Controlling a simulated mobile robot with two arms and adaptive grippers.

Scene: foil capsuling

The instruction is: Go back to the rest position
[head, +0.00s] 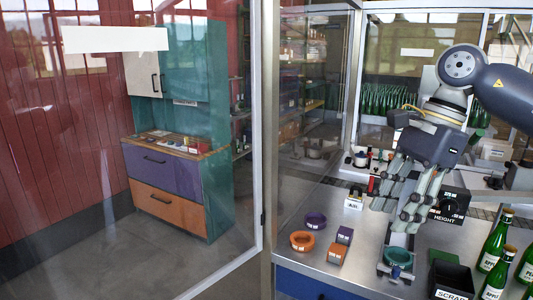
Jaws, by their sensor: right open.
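My right gripper (402,204) hangs from the arm coming in at the upper right, its fingers pointing down and apart. I see nothing between them. In the picture it lies just above a teal ring (398,256) on a small stand at the front of the metal worktop (352,262). I cannot tell its exact height over the worktop. A black block marked HEIGHT (452,204) shows right beside the fingers, partly hidden by them. My left gripper is out of view.
Orange (302,241) and purple (315,220) rings lie left on the worktop, beside small blocks. A black SCRAP bin (452,277) and green bottles (492,248) stand at the front right. A glass panel with a metal frame (257,120) stands left.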

